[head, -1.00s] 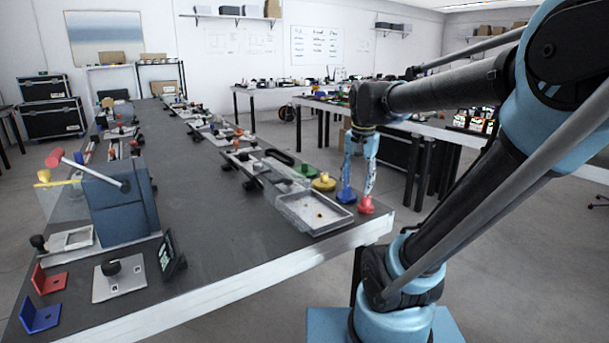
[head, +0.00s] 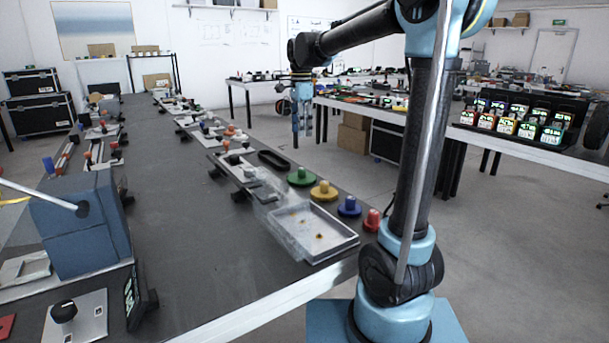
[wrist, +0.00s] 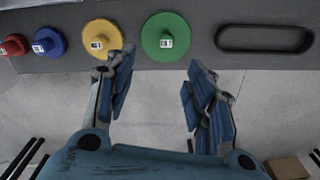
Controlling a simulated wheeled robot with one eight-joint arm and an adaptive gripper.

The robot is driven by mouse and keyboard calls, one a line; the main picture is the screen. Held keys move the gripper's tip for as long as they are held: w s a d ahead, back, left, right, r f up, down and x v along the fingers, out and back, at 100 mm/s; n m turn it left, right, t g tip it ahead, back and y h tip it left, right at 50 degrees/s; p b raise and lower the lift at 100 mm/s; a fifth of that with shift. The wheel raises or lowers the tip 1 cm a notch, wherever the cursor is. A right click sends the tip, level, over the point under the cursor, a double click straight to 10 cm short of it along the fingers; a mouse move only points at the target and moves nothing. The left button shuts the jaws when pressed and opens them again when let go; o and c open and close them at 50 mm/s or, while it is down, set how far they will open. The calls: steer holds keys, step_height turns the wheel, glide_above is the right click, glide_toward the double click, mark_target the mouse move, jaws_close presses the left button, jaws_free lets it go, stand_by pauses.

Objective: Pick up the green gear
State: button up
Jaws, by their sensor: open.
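The green gear (head: 301,176) is a round green disc with a raised hub, lying on the dark table near its right edge. In the wrist view the green gear (wrist: 166,37) carries a small white label and lies beyond my fingertips, between their lines. My gripper (head: 302,118) is raised off the table's right edge, fingers pointing down. In the wrist view my gripper (wrist: 160,62) is open with nothing between its fingers. The left fingertip appears close to the yellow gear in the picture; I cannot tell the gap in height.
A yellow gear (head: 323,191), a blue gear (head: 349,207) and a red gear (head: 372,220) stand in a row nearer me. A black oval ring (head: 274,161) lies on the far side. A clear tray (head: 318,232) sits left of the row. Floor shows beyond the table edge.

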glide_toward(302, 168)
steer(key=f, duration=0.5)
steer(key=shift+s+a+f, duration=0.15)
steer(key=shift+a+f, duration=0.05)
steer(key=shift+f, duration=0.1)
steer(key=shift+d+f, duration=0.2)
steer(key=shift+f, duration=2.4)
jaws_close()
